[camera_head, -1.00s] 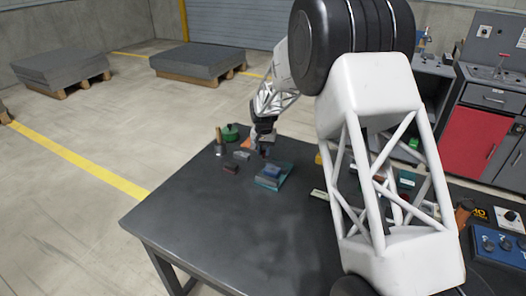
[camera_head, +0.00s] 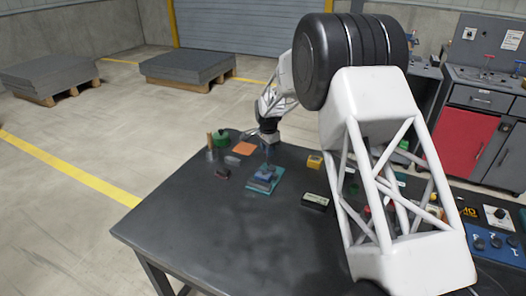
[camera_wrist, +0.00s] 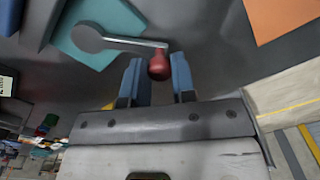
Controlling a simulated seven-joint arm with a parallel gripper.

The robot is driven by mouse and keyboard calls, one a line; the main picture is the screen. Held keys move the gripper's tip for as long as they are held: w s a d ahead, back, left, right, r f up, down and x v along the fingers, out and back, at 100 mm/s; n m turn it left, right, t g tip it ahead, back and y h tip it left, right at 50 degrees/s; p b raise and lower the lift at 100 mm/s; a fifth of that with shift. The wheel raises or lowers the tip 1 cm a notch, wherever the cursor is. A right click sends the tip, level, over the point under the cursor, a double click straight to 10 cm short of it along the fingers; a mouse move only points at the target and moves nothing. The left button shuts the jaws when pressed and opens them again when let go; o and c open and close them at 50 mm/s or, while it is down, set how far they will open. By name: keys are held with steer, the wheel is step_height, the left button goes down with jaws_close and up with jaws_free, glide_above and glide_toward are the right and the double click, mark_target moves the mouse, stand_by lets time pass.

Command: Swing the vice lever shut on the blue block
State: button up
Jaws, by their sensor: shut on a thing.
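The vice (camera_head: 262,186) stands on the dark table, with a teal base and a blue piece (camera_head: 265,171) on top. I cannot clearly tell the blue block from the vice's own parts at this size. In the head view my gripper (camera_head: 268,148) is just behind the vice.
Left of the vice are an orange square (camera_head: 244,148), a grey block (camera_head: 233,160), a dark red piece (camera_head: 222,173), a green round thing (camera_head: 221,138) and a cup with a wooden handle (camera_head: 211,153). A black labelled box (camera_head: 315,202) lies right. The front table is clear.

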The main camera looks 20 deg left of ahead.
steer(key=shift+w+d+r+m, duration=0.1)
steer(key=shift+w+d+m, duration=0.2)
steer(key=shift+d+m, duration=0.5)
steer(key=shift+w+d+m, duration=0.3)
steer(key=shift+d+m, duration=0.05)
steer(key=shift+m, duration=0.85)
steer(key=o, duration=0.9)
steer(key=shift+r, duration=3.85)
